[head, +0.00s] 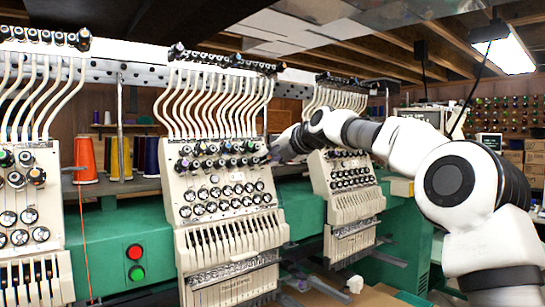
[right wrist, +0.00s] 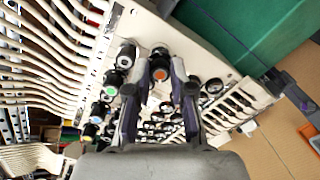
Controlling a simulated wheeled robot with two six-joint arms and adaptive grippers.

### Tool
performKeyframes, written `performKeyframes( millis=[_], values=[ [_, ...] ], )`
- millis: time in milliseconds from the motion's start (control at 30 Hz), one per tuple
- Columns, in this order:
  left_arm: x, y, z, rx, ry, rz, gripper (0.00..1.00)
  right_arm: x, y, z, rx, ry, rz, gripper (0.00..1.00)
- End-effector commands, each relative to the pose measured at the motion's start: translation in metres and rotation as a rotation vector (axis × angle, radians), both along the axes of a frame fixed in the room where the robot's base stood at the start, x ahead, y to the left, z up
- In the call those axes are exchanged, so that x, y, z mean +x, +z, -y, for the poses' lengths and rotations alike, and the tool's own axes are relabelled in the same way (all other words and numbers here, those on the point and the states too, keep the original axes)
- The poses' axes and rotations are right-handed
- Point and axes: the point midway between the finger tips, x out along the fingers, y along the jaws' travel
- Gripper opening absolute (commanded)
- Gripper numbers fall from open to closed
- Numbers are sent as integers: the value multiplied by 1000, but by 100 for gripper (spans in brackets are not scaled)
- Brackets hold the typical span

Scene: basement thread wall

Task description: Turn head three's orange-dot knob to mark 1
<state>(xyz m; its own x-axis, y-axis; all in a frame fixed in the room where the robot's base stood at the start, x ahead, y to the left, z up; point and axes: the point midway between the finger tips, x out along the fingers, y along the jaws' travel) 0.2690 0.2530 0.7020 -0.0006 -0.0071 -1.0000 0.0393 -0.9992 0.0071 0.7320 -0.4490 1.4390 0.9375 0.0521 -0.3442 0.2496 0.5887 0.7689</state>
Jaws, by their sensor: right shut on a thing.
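The orange-dot knob (right wrist: 160,74) shows in the right wrist view, a dark round knob with an orange centre, between my two fingertips. My right gripper (right wrist: 160,66) is shut on it, one finger on each side. In the head view my right gripper (head: 268,157) reaches from the right to the right end of the upper knob row on the middle embroidery head (head: 180,217). The knob itself is too small to tell there. I cannot read any mark around it. My left gripper is not in view.
Neighbouring knobs, one with a green dot (right wrist: 111,91) and one with a pale centre (right wrist: 125,60), sit close beside my right finger pads. Other heads stand left (head: 30,165) and right (head: 318,175). A green beam (head: 120,225) runs behind. Thread cones (head: 85,160) stand on a shelf.

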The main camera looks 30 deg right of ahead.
Motion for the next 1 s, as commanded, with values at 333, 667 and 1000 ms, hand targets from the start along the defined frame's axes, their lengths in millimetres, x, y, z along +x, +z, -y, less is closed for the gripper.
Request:
performKeyframes(
  millis=[333,667,1000],
  values=[
    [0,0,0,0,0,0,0,0,-2,0,0,1,-3,48],
    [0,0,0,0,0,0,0,-43,15,2,1,2,0,48],
    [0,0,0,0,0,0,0,-70,24,3,0,1,-6,48]
  ],
)
